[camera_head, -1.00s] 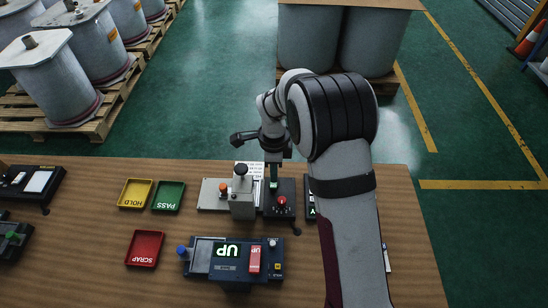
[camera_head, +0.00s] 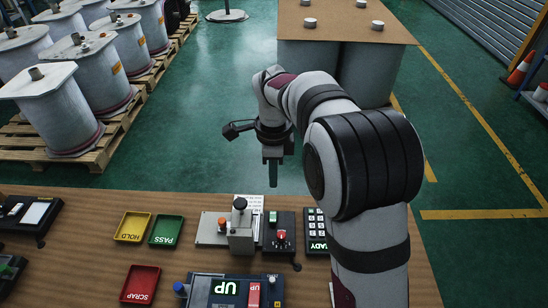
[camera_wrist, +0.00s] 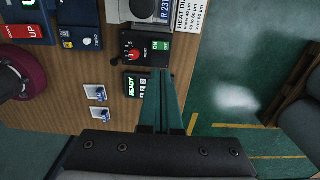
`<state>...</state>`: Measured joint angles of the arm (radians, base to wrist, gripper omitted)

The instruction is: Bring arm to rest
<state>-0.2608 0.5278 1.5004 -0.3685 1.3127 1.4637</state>
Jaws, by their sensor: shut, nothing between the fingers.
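My gripper (camera_head: 273,180) hangs above the far edge of the wooden bench (camera_head: 90,240), fingers pointing down. Its green fingers are together with nothing between them, as the wrist view (camera_wrist: 163,95) also shows. My arm comes in from the right and is bent at the elbow. The gripper is apart from the grey sealer unit (camera_head: 240,238) and from the black heat box (camera_head: 280,232) with its red knob, both on the bench nearer the camera. A keypad box (camera_head: 315,228) lit READY is partly hidden by my arm.
A yellow HOLD tray (camera_head: 133,226), a green PASS tray (camera_head: 166,230) and a red SCRAP tray (camera_head: 141,284) lie empty on the left. Large drums (camera_head: 52,108) on pallets stand beyond the bench.

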